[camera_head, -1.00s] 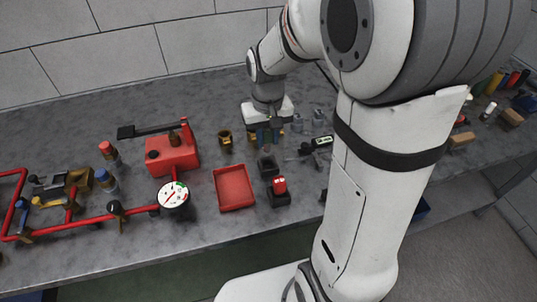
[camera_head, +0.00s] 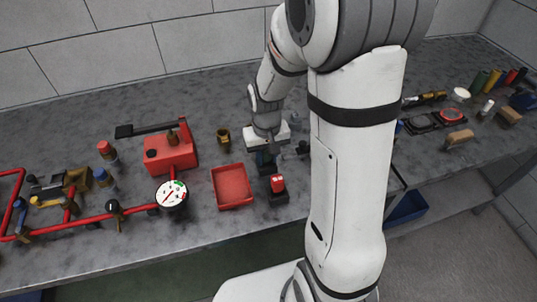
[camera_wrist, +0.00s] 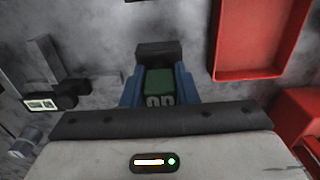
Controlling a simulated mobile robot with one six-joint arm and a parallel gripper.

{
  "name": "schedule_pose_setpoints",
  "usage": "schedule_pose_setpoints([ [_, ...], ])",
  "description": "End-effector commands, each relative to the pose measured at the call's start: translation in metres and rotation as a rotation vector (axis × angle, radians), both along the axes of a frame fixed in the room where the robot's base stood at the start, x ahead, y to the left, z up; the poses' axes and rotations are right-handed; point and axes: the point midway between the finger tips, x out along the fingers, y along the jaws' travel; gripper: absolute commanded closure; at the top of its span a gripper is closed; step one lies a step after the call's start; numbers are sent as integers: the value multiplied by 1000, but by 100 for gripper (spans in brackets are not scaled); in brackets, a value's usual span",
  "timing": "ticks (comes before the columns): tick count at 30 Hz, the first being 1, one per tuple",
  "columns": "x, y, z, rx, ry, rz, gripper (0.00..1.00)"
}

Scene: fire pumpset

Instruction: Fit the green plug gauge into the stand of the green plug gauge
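My gripper (camera_wrist: 159,88) has its blue fingers closed on the sides of the green plug gauge (camera_wrist: 159,82), a green block with pale lettering seen in the wrist view. A dark stand (camera_wrist: 158,50) shows just beyond the fingertips, in line with the gauge. How far the gauge is above or into this stand cannot be told. In the head view my gripper (camera_head: 266,157) points down just behind the red plug gauge (camera_head: 277,183), which sits in its black stand (camera_head: 279,199). The green gauge is mostly hidden there.
A red tray (camera_head: 215,188) lies just left of the gripper, also at the upper right of the wrist view (camera_wrist: 216,40). A black instrument with a display (camera_wrist: 42,104) lies beside the gripper. A brass cup (camera_head: 223,136) and red pump (camera_head: 170,153) stand further left.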

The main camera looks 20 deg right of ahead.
Motion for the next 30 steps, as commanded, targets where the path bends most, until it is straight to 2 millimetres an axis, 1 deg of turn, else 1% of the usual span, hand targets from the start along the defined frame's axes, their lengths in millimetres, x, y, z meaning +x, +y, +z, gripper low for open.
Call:
schedule_pose_setpoints([
  [1, 0, 0, 0, 0, 0, 0, 69],
  [7, 0, 0, 0, 0, 0, -1, 53],
  [14, 0, -1, 1, 0, 0, -1, 53],
  [17, 0, -1, 6, 0, 0, -1, 53],
  [20, 1, -1, 19, 0, -5, -2, 53],
  [30, 1, -1, 91, 0, -5, -2, 53],
])
